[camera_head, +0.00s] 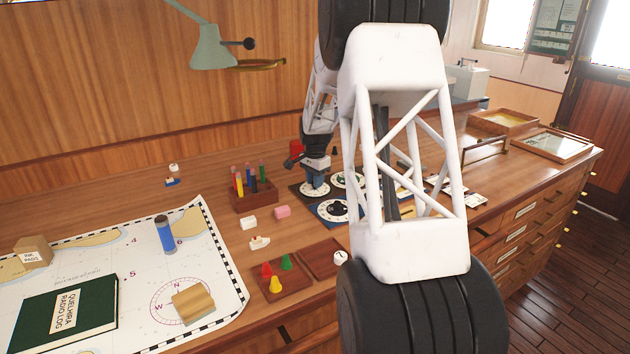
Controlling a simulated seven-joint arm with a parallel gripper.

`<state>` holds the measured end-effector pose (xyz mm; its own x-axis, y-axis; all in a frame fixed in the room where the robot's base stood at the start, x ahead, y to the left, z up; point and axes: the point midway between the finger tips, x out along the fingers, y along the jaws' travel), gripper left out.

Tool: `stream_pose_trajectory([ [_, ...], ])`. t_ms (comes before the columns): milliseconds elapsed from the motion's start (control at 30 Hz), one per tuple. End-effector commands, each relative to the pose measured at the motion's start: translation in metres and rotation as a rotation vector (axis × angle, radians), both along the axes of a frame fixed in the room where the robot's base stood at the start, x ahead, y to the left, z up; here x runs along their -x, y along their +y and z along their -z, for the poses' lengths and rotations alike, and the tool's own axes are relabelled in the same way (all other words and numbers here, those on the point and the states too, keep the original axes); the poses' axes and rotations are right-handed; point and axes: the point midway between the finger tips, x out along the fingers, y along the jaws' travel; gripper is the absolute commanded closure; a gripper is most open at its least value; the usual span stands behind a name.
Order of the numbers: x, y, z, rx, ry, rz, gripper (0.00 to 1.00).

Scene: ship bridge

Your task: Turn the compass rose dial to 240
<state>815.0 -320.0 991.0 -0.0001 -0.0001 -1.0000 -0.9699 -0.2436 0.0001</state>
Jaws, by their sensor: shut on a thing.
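Several round white dials on square bases lie together on the wooden desk, partly hidden by my arm. My gripper (316,178) points down over the left dial (314,192), which has a dark base. It is shut on the middle of this dial, on what seems to be its knob; the fingers hide it. A second dial (333,210) on a blue base lies just in front, and a third dial (346,180) lies to the right. The markings are too small to read, so I cannot tell the compass rose dial or its setting.
A tray with coloured pegs (278,288) lies in front. A chart (130,268) with a green book (66,313) covers the left.

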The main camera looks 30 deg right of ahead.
Motion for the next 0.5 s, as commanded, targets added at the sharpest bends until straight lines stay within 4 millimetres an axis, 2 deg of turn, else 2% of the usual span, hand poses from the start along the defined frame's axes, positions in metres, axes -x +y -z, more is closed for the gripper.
stream_pose_trajectory([
  [267, 0.0002, 0.0000, -0.0005, 0.000, 0.000, -0.153, 0.99],
  [500, 0.0004, 0.0002, -0.0003, 0.000, 0.000, -0.361, 0.99],
])
